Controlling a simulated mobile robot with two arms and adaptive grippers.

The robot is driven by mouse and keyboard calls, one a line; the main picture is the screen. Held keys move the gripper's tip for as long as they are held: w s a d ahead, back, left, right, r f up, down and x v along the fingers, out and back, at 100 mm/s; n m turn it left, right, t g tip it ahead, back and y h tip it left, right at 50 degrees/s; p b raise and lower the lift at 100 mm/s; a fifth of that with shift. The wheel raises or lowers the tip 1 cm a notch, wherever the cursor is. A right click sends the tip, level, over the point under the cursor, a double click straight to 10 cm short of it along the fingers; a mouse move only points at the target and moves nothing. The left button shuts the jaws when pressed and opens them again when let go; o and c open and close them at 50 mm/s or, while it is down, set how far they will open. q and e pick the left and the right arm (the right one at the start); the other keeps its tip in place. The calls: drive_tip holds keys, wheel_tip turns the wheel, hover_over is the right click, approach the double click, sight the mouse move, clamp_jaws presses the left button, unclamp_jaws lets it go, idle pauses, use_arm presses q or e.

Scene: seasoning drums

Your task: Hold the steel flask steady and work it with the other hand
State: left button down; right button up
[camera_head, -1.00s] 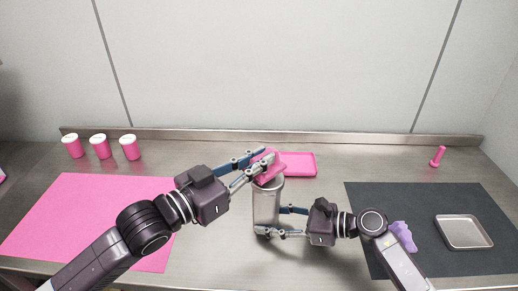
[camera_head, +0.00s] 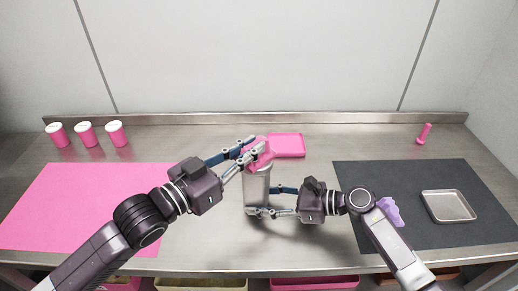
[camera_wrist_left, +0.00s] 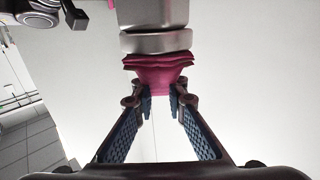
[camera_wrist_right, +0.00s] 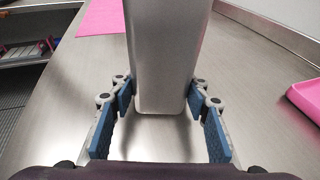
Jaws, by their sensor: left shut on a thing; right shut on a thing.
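The steel flask (camera_head: 256,187) stands upright on the steel counter in the head view. My right gripper (camera_head: 263,200) is shut around its lower body; the right wrist view shows the flask (camera_wrist_right: 165,60) between the two blue-padded fingers. The fingers and cloth hide most of the flask's rim in the head view.
A pink tray (camera_head: 289,146) lies behind the flask. Several pink cups with white tops (camera_head: 84,135) stand back left behind a pink mat (camera_head: 80,205). A dark mat (camera_head: 420,185) on the right holds a metal tray (camera_head: 447,206) and a purple item (camera_head: 391,211). A pink peg (camera_head: 424,134) stands back right.

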use_arm(q)
drive_tip(key=shift+w+a+r, duration=0.1)
drive_tip(key=shift+a, duration=0.2)
drive_tip(key=shift+r, duration=3.95)
use_arm(e)
drive_tip(key=o, duration=1.1)
drive_tip(key=shift+o, duration=0.2)
drive_tip(key=shift+d, duration=0.1)
